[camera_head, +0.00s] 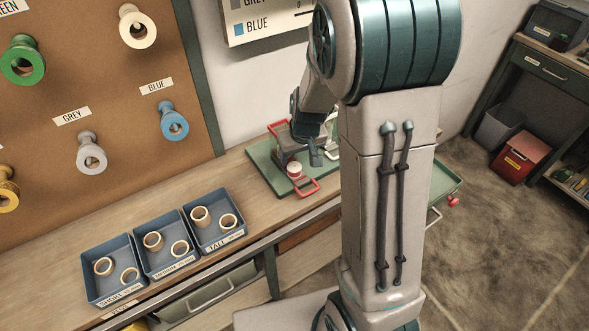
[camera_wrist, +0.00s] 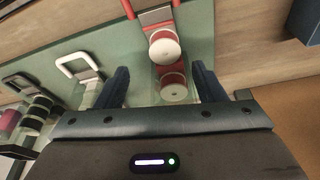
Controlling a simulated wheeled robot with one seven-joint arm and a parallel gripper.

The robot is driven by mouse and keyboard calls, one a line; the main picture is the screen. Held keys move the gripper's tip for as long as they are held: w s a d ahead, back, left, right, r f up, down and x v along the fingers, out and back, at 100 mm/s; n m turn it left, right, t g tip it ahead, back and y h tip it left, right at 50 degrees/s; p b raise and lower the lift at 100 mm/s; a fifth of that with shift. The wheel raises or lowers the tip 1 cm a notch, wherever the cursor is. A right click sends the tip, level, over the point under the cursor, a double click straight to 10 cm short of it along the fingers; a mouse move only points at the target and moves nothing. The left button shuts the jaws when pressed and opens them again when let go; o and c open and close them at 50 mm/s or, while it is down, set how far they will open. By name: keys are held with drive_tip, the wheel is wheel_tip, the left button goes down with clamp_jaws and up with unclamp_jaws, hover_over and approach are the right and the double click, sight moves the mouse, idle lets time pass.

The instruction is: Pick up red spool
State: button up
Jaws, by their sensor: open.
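In the wrist view, two red pieces with round white tops show. The nearer one (camera_wrist: 173,88) is between my open fingers, with a gap on each side. The farther one (camera_wrist: 165,50) sits just past the fingertips, by a red handle or bracket. I cannot tell which is the red spool. My gripper (camera_wrist: 160,70) is open and holds nothing. In the head view, my gripper (camera_head: 314,156) is low over the green tray (camera_head: 262,168), near a white-topped red piece (camera_head: 294,169); my arm hides part of the tray.
Left of the fingers are a white handle (camera_wrist: 79,66) and several dark-topped pieces. Blue short, medium and tall bins (camera_head: 92,284) with wooden rings stand left on the bench. Green, cream, grey, blue (camera_head: 174,124) and yellow spools hang on the brown board. Bare bench lies between bins and tray.

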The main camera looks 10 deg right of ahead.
sight(294, 167)
drive_tip(key=shift+s+a+x, duration=0.15)
drive_tip(key=shift+x, duration=1.1)
drive_tip(key=shift+s+a+x, duration=0.15)
drive_tip(key=shift+x, duration=1.1)
drive_tip(key=c, duration=1.1)
